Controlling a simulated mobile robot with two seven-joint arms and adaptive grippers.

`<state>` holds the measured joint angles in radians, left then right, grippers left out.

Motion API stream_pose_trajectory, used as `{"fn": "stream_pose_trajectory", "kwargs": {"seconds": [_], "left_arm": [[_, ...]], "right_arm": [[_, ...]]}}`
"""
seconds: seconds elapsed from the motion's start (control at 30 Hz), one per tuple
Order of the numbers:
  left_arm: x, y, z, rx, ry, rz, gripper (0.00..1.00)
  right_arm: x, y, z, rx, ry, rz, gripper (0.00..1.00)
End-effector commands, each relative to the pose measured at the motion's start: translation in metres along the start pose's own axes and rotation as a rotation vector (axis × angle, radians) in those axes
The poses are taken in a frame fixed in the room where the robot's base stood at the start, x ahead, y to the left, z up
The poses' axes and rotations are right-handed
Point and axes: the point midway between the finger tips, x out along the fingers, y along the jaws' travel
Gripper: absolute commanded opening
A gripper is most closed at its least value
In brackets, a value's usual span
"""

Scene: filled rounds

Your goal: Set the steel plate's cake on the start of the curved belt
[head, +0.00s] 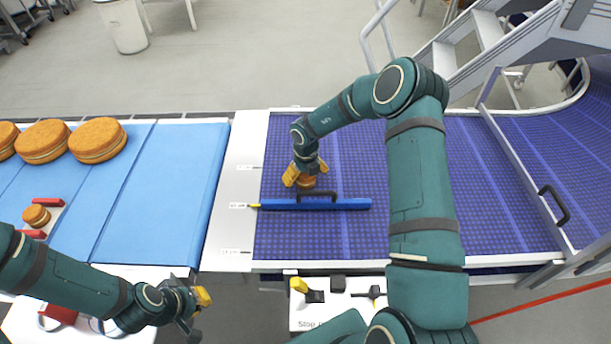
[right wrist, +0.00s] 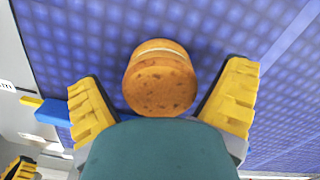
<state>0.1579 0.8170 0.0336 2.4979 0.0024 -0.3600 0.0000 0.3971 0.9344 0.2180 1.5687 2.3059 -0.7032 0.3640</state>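A small round sponge cake (right wrist: 160,78) with a pale filling line is over the start of the blue curved belt (head: 300,235); it also shows in the head view (head: 307,183), mostly hidden under my right gripper. My right gripper (head: 305,178) has its yellow fingers spread, one on each side of the cake, with visible gaps. The bare pale steel plate (head: 232,215) lies between the flat light-blue belt and the curved belt, left of the cake. My left gripper (head: 200,305) hangs at the lower left, away from the cake; its finger opening is unclear.
A blue bar (head: 345,204) with a dark handle lies across the curved belt just in front of the cake. Large cakes (head: 97,140) sit on the light-blue belt (head: 185,175), and a small cake (head: 36,215) stands between red blocks. The curved belt beyond is clear.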

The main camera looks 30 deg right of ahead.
Motion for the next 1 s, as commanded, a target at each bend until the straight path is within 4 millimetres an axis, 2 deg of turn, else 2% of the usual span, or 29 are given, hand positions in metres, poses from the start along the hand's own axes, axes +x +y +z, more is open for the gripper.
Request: {"fn": "stream_pose_trajectory", "kwargs": {"seconds": [0.27,0.37,0.47,0.8,1.0], "left_arm": [[0.0,0.0,0.0,0.0,0.0,0.0,0.0],[0.0,0.0,0.0,0.0,0.0,0.0,0.0],[-0.001,0.0,0.0,0.0,0.0,0.0,0.0],[-0.005,0.002,-0.001,0.001,0.0,0.0,0.0],[-0.006,0.003,-0.001,0.001,-0.001,0.0,0.0]], "right_arm": [[-0.001,0.0,0.0,0.0,-0.001,0.0,0.96],[-0.008,0.0,0.001,0.001,-0.002,0.0,0.96],[-0.021,-0.001,0.001,0.001,-0.002,-0.001,0.96],[-0.09,-0.001,0.001,0.001,-0.003,-0.001,0.96],[-0.116,0.0,0.0,0.001,-0.001,0.0,0.96]]}}
